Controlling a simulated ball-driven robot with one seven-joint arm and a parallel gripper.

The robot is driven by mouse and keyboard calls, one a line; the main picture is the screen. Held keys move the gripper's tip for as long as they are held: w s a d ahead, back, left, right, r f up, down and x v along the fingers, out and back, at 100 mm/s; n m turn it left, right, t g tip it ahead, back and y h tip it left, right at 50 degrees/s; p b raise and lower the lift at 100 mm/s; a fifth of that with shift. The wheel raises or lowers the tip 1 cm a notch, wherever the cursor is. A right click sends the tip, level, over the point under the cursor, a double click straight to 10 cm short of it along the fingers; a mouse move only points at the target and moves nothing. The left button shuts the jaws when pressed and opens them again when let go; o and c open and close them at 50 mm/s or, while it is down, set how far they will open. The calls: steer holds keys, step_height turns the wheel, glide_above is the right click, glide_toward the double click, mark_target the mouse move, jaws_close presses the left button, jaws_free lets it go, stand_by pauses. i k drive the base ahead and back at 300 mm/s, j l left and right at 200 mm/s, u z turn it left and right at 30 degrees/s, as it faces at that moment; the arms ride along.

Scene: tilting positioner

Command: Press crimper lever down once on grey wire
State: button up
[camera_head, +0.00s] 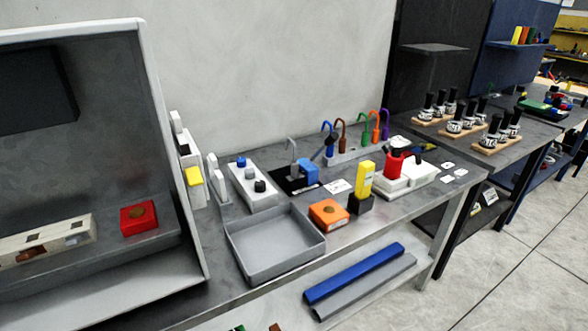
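A grey hooked wire (292,146) stands upright at a black base plate (288,184) in the middle of the bench. A blue block (308,171), which looks like part of the crimper, sits on that plate just right of the wire. A small dark slanted piece (317,154) shows above the block; I cannot tell whether it is the lever. How the wire's lower end meets the crimper is too small to tell. My gripper is not in view.
A wire rack (345,155) with several coloured hooked wires stands behind. A grey tray (270,271), an orange block (329,214) and a yellow device (366,178) stand in front. A white block with knobs (249,186) is left; a grey booth wall (175,150) stands further left.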

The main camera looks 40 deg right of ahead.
mark_target(333, 137)
steer(key=i+l+z, duration=0.1)
steer(key=i+z, duration=0.6)
steer(key=z, duration=0.2)
